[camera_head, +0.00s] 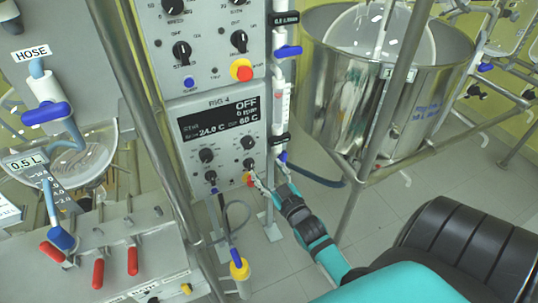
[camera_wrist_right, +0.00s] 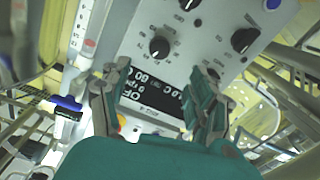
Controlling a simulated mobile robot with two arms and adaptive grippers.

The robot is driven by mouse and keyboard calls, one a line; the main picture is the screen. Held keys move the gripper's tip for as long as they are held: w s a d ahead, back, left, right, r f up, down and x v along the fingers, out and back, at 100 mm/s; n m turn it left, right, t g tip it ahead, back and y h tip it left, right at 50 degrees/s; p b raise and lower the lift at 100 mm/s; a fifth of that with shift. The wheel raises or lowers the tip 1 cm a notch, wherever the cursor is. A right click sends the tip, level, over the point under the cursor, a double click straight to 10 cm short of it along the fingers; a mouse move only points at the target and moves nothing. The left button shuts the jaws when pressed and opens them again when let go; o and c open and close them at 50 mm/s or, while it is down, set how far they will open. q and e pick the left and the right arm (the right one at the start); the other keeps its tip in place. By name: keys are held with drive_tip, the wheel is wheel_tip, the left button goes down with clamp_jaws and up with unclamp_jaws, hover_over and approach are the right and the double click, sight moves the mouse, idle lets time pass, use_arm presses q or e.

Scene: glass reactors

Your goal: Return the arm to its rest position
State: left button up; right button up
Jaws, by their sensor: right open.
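My right gripper (camera_head: 267,170) is in front of the lower right corner of the RIG-4 control panel (camera_head: 220,108), above the floor. Its fingers are apart with nothing between them. In the right wrist view the open fingers (camera_wrist_right: 162,78) frame the panel's display (camera_wrist_right: 152,97), which appears upside down. A clear contact with the panel cannot be made out. My right arm (camera_head: 318,246) reaches in from the lower right.
A large steel vessel (camera_head: 338,92) stands behind metal posts at the right. A tube with blue valves (camera_head: 287,52) runs beside the panel. Red-handled valves (camera_head: 98,272) and a blue HOSE valve (camera_head: 47,112) are at the left. Pale floor (camera_head: 300,222) is open below the vessel.

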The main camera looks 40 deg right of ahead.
drive_tip(key=shift+s, duration=0.1)
idle(0.5)
drive_tip(key=s+a+f+g+y, duration=0.1)
drive_tip(key=s+a+f+g, duration=0.25)
drive_tip(key=f, duration=0.65)
drive_tip(key=s+a+f+g+y, duration=0.15)
drive_tip(key=s+f, duration=0.25)
drive_tip(key=f, duration=0.6)
drive_tip(key=s+a+f+g, duration=0.3)
drive_tip(key=s+f, duration=0.1)
drive_tip(key=f, duration=0.7)
drive_tip(key=s+a+f+g, duration=0.1)
drive_tip(key=s+f+g, duration=0.1)
drive_tip(key=s+f, duration=0.3)
drive_tip(key=s+a+f+n+g, duration=0.1)
drive_tip(key=s+f+g, duration=0.2)
drive_tip(key=s, duration=1.1)
drive_tip(key=s+a+f+g, duration=0.2)
drive_tip(key=s+f+g, duration=0.1)
drive_tip(key=s+f, duration=0.5)
drive_tip(key=shift+s+n+y, duration=0.4)
drive_tip(key=shift+s+y, duration=0.05)
drive_tip(key=shift+s, duration=0.7)
drive_tip(key=shift+f, duration=0.1)
drive_tip(key=shift+c, duration=0.3)
